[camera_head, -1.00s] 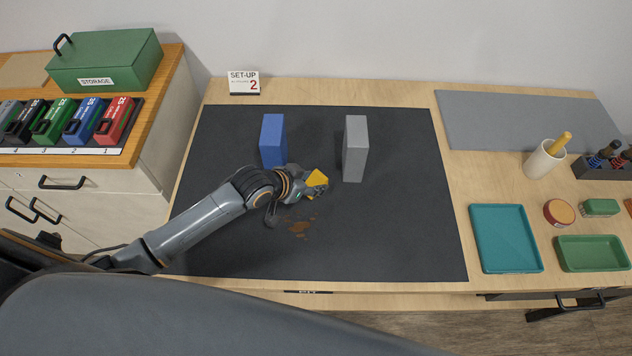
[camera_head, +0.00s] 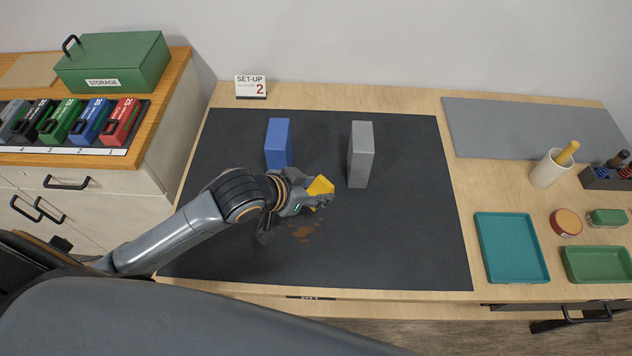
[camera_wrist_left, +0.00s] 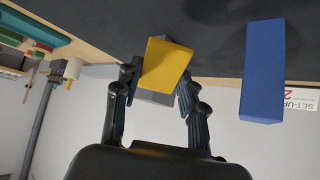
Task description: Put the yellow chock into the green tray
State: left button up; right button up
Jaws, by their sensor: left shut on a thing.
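My left gripper (camera_head: 312,199) is shut on the yellow chock (camera_head: 320,186) over the middle of the dark mat. In the left wrist view the chock (camera_wrist_left: 165,64) sits between the two dark fingers (camera_wrist_left: 155,92). The head view does not show clearly how high the chock is above the mat. The green tray (camera_head: 598,280) lies empty at the right front of the table, right of a teal tray (camera_head: 547,270). My right gripper is not in view.
A blue block (camera_head: 278,143) and a grey block (camera_head: 360,155) stand upright on the mat (camera_head: 400,240), near the left gripper. A brown stain (camera_head: 302,232) lies in front. A cream cup (camera_head: 548,170), a round red-rimmed tin (camera_head: 566,222) and a green brush (camera_head: 607,218) are at right.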

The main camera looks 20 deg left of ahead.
pick_arm(q)
jog(key=s+d+r, duration=0.2)
jog(key=s+r, duration=0.1)
jog(key=s, duration=0.4)
jog(key=w+a+r+n+t+y, duration=0.1)
jog(key=w+a+r+n+y, duration=0.3)
jog(key=w+a+r, duration=0.3)
notch_tip(320, 180, up, 3)
jog(key=shift+w+a+n, duration=0.15)
jog(key=shift+w+n, duration=0.75)
jog(key=shift+w, duration=0.15)
